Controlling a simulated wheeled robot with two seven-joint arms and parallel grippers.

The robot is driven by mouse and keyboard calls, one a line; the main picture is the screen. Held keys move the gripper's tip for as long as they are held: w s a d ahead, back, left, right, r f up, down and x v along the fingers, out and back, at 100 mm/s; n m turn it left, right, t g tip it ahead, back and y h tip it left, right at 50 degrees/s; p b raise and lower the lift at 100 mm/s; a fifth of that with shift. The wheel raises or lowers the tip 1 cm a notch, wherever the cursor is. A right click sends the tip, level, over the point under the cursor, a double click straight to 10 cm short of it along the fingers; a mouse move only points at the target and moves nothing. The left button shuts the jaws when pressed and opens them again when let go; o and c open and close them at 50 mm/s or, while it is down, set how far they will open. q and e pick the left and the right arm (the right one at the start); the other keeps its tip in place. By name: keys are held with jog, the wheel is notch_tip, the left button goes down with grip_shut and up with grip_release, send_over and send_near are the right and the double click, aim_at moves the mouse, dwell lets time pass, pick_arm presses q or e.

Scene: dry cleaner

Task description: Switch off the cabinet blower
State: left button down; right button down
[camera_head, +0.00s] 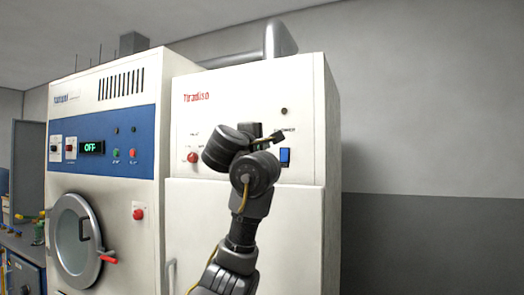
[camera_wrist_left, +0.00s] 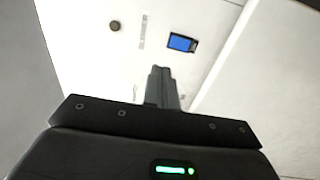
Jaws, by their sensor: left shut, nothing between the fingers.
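The white cabinet (camera_head: 250,85) with red lettering stands in the middle of the head view. A blue rocker switch (camera_head: 285,155) in a dark frame is on the right of its upper panel, beside a partly hidden label. The switch also shows in the left wrist view (camera_wrist_left: 182,43), just beyond the fingertips. My left gripper (camera_head: 257,133) is raised in front of the panel, left of the switch in the head view. Its fingers (camera_wrist_left: 161,72) are shut and empty. They look apart from the switch, though the exact gap is unclear. My right gripper is out of view.
A dark round lamp (camera_head: 284,111) is above the switch. A red knob (camera_head: 192,157) is on the panel's left. A machine with a round door (camera_head: 76,240) and a display (camera_head: 92,147) reading OFF stands left. Right of the cabinet is bare wall (camera_head: 430,120).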

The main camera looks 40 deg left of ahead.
pick_arm(q)
jog(key=shift+s+d+f, duration=0.1)
jog(key=shift+s+d, duration=0.05)
jog(key=shift+d, duration=0.05)
jog(key=shift+s+a, duration=0.1)
dwell(0.4)
